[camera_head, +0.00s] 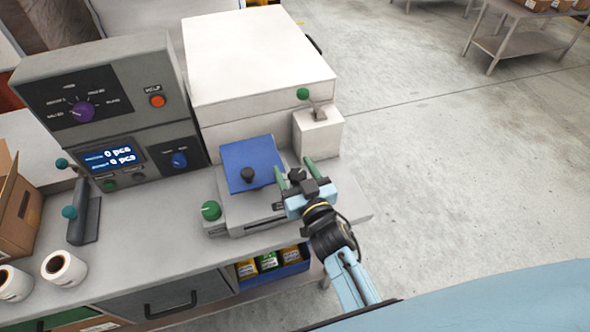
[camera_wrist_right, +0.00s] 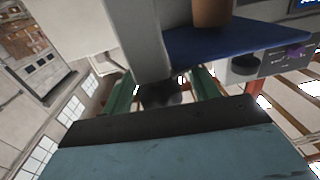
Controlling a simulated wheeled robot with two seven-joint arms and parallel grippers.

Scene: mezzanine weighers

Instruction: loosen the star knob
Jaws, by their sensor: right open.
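The star knob (camera_head: 297,175) is a small black knob at the right side of the weigher's lower deck, beside the blue plate (camera_head: 262,153). My right gripper (camera_head: 294,165) is open, with its two green fingers to either side of the knob. I cannot tell whether they touch it. In the right wrist view, a dark, blurred form, likely the star knob (camera_wrist_right: 160,95), sits between the green fingers of my right gripper (camera_wrist_right: 162,83). The dark gripper body hides its lower part. My left gripper is not in view.
A green knob (camera_head: 211,209) is at the deck's front left. A control panel (camera_head: 100,95) stands left.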

